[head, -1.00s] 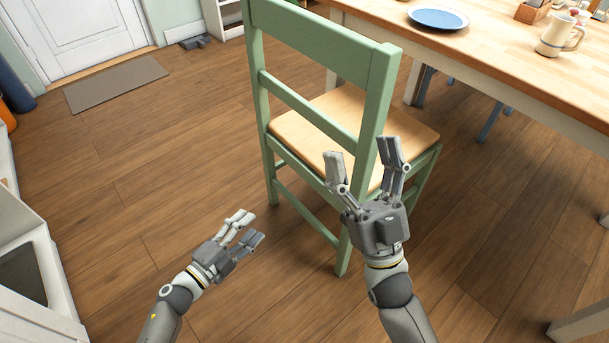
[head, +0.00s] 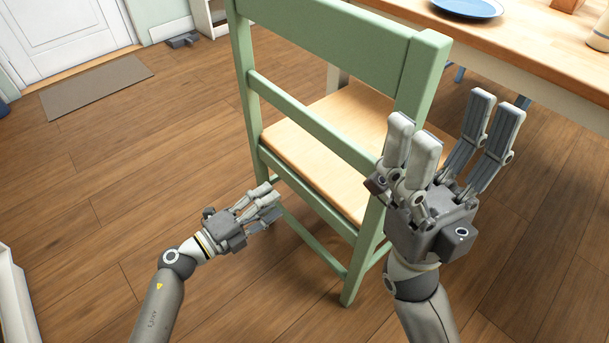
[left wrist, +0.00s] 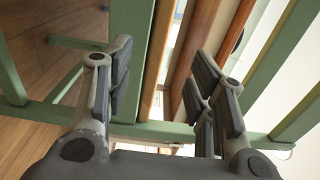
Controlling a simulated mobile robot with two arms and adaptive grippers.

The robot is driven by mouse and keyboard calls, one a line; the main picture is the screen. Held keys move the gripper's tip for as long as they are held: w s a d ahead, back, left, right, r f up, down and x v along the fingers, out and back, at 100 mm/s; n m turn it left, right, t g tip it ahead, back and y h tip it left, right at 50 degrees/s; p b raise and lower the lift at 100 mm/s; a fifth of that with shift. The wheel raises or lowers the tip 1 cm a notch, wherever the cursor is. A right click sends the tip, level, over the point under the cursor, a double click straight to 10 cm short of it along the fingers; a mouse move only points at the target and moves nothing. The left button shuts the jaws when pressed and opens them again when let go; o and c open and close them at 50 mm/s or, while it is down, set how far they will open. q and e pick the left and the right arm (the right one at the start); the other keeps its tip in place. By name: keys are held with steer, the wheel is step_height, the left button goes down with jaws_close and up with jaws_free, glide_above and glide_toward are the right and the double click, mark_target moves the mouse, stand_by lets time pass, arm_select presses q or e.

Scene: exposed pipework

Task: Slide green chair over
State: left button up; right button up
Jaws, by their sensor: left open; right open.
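The green chair (head: 325,45) stands on the wood floor, its back towards me and its pale wooden seat (head: 330,125) beyond. My left gripper (head: 268,200) is open beside the lower back, just below seat level. In the left wrist view its spread fingers (left wrist: 165,85) face green chair rails (left wrist: 48,112) and a wooden edge, with nothing visibly held. My right gripper (head: 452,128) is open, fingers pointing up, at the chair's right back post. Its left-hand fingers overlap that post, hiding part of it. I cannot tell whether either gripper touches the chair.
A wooden table (head: 540,60) with a blue plate (head: 466,7) and a partly visible mug stands beyond the chair at the right. A grey mat (head: 97,86) lies before a white door (head: 65,35). The floor left of the chair is largely clear.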

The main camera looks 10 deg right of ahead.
mark_target(305, 179)
arm_select(q)
steer(key=b+x, duration=0.1)
steer(key=x, duration=1.1)
steer(key=shift+w+d+f, duration=0.1)
steer(key=shift+w+d, duration=0.1)
steer(key=shift+d, duration=0.15)
jaws_close()
